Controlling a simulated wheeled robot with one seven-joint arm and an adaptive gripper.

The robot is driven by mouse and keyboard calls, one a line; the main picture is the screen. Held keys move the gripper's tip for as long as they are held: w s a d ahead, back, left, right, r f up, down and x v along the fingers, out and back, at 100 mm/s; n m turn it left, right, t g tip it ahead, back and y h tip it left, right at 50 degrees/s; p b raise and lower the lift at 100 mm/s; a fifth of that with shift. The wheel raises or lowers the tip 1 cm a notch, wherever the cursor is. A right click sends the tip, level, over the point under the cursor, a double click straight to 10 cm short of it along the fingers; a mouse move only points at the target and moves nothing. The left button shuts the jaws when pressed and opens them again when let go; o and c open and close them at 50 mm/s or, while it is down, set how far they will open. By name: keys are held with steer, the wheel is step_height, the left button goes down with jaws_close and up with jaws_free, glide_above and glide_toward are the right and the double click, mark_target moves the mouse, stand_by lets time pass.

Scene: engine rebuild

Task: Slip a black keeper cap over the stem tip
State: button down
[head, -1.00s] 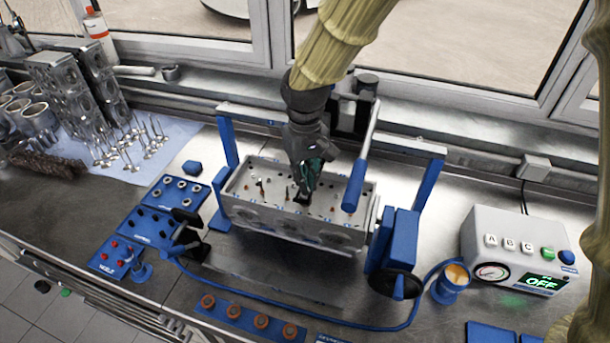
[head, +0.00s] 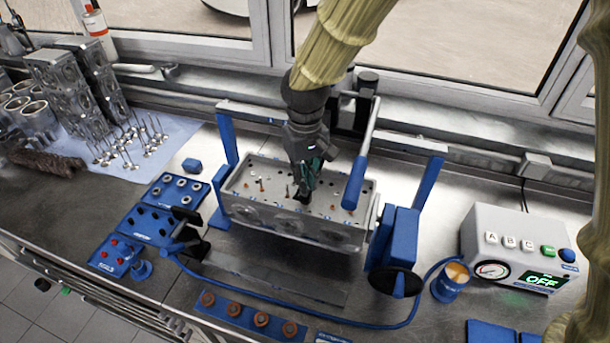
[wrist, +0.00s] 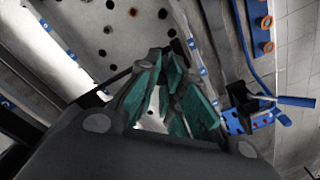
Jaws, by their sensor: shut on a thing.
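My gripper (head: 304,190) points down at the middle of the grey cylinder head (head: 250,205), which is clamped in a blue-ended fixture. Its teal-lined fingers (wrist: 170,100) show in the wrist view, close together. A small dark piece, seemingly a black keeper cap (head: 303,196), is at the fingertips, just above or against the head's top face; contact cannot be told. Several thin stems with copper-coloured tips (head: 262,185) stand up from the head. The stem under the gripper is hidden by the fingers. A blue tray with black caps (head: 150,224) lies left of the head.
A blue-handled lever (head: 356,180) rises close to the right of my gripper. A blue tray of metal rings (head: 175,189) and one with red parts (head: 117,255) lie left. A control box reading OFF (head: 520,250) stands right. A blue hose crosses in front.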

steer(key=shift+f, duration=0.6)
steer(key=c, duration=1.5)
jaws_free()
steer(key=shift+r, duration=6)
